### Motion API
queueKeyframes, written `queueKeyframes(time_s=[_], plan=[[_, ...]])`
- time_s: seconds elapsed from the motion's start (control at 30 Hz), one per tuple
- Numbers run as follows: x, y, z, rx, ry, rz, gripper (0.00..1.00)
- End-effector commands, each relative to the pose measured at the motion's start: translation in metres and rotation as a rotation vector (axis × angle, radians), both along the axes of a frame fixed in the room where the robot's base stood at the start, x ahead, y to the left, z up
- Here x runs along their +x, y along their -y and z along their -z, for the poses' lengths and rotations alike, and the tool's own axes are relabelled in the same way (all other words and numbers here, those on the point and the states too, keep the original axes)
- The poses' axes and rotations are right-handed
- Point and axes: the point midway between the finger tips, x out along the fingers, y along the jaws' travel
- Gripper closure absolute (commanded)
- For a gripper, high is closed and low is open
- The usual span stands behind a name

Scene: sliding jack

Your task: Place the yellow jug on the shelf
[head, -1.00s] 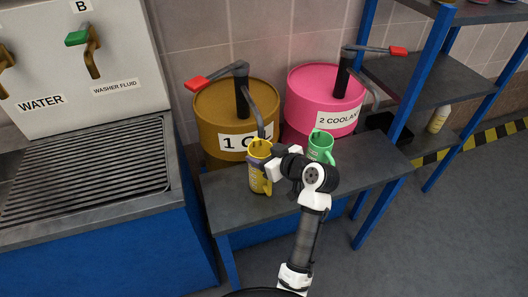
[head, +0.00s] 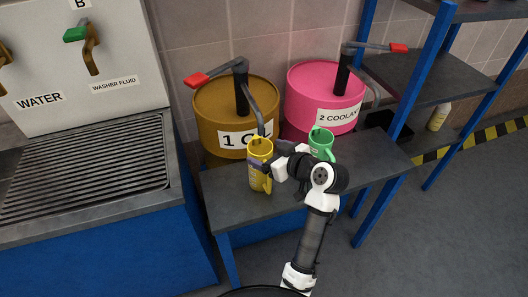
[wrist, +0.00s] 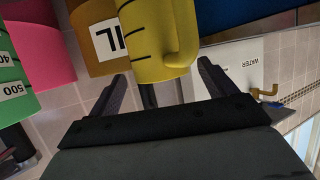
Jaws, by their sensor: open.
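The yellow jug (head: 260,180) stands upright on the low grey bench in front of the brown oil drum. In the wrist view the jug (wrist: 150,40) lies just beyond and between the fingertips, with its handle toward the right finger. My gripper (head: 266,166) is at the jug's upper right side in the head view, partly overlapping it. In the wrist view my gripper (wrist: 162,80) has its fingers spread apart, with no firm contact visible. The shelf rack (head: 440,80), with blue posts and grey boards, stands at the right.
A green jug (head: 320,142) stands on the bench (head: 225,205) close to my wrist. The brown drum (head: 205,125) and pink drum (head: 305,90) with pump spouts stand behind. A pale bottle (head: 438,117) stands on the rack's low board. A sink unit (head: 90,165) is at the left.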

Motion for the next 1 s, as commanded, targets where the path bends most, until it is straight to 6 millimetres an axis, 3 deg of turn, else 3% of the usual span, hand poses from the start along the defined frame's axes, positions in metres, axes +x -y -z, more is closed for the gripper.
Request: queueKeyframes(time_s=[0.4, 0.6, 1.0], plan=[[-0.058, 0.050, -0.031, 0.000, 0.003, 0.002, 0.16], [-0.068, 0.057, -0.036, 0.000, 0.000, 0.000, 0.16], [-0.068, 0.058, -0.036, 0.000, 0.000, -0.001, 0.16]])
